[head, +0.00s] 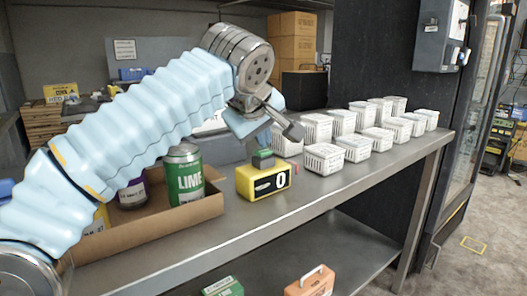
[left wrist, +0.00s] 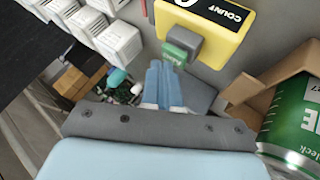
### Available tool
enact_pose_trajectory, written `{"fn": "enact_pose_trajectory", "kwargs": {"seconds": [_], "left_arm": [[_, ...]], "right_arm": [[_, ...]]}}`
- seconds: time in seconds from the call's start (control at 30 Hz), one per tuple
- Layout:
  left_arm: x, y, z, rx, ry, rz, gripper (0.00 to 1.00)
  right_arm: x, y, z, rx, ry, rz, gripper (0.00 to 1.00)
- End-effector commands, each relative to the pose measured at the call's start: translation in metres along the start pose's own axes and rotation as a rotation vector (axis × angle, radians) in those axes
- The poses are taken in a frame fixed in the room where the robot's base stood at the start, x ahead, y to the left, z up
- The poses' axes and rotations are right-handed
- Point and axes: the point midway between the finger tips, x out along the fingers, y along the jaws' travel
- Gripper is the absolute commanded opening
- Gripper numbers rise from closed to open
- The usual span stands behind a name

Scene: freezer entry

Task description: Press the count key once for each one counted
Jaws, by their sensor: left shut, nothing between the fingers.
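The yellow counter (head: 252,187) stands on the steel bench, and its display reads 0. A green-and-dark key (head: 263,158) sits on its top. In the left wrist view the counter (left wrist: 222,45) carries the word COUNT, and its key (left wrist: 180,47) has a green face. My left gripper (head: 246,129) is shut and empty, above and close to the key. In the left wrist view its blue fingers (left wrist: 163,75) end beside the key; I cannot tell whether they touch it. Several white slotted tubs (head: 324,158) stand in rows right of the counter. My right gripper is out of view.
A cardboard tray (head: 150,222) with a green LIME can (head: 185,178) and a purple-labelled can (head: 132,194) lies left of the counter. An orange case (head: 310,283) is on the lower shelf. A grey control box (head: 440,35) hangs at the upper right.

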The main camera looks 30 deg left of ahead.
Motion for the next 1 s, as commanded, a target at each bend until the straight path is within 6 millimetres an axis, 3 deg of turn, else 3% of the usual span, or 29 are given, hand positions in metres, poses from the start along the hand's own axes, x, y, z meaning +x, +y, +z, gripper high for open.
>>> {"fn": "enact_pose_trajectory", "kwargs": {"seconds": [1.0], "left_arm": [[0.0021,-0.0014,0.0015,0.000,0.000,-0.001,0.00]], "right_arm": [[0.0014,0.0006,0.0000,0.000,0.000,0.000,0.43]]}}
